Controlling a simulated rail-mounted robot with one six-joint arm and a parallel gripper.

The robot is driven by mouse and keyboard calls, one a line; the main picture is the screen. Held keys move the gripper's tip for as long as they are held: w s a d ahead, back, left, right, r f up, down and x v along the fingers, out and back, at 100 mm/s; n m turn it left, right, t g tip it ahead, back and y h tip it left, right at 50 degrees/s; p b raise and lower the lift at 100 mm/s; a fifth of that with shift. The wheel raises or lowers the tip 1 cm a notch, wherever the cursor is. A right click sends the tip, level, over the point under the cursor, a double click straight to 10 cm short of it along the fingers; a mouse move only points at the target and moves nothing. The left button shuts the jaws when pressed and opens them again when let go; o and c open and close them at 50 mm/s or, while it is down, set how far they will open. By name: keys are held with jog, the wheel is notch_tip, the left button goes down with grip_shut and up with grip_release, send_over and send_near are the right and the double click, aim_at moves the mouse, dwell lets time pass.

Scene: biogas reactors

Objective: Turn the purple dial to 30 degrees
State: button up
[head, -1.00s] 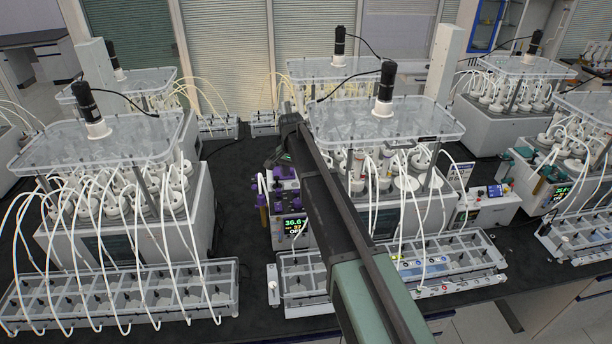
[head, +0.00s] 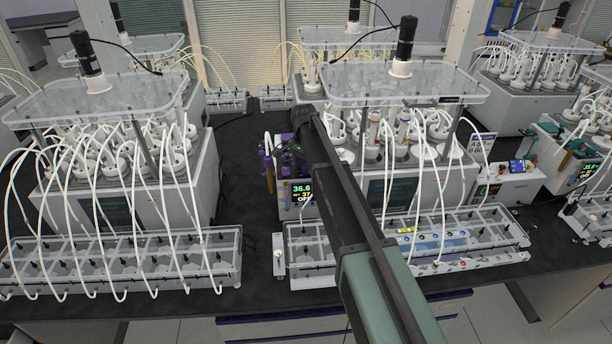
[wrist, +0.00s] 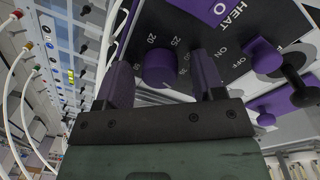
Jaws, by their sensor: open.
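The purple dial (wrist: 159,70) shows in the wrist view on a dark panel with white numbers around it, including 20, 25, 30 and 50. I cannot make out where its pointer stands. My gripper (wrist: 161,60) is open, with one finger to the left of the dial and one to the right. Gaps show between the dial and both fingers, and the dial is not gripped. In the head view my gripper (head: 286,152) is at the unit with purple parts and a lit display (head: 301,191) reading 36.6, and my arm hides the dial.
In the wrist view a purple HEAT switch (wrist: 222,10) and another purple knob (wrist: 264,54) sit close by on the panel. White tubes (wrist: 22,85) hang at the left. In the head view a clear tube rack (head: 305,245) stands in front of the unit.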

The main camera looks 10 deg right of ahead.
jog(key=c, duration=0.9)
jog(key=shift+n, duration=0.4)
jog(key=n, duration=0.5)
jog(key=shift+s, duration=0.1)
jog(key=n, duration=0.6)
jog(key=shift+d, duration=0.1)
jog(key=shift+n, duration=0.4)
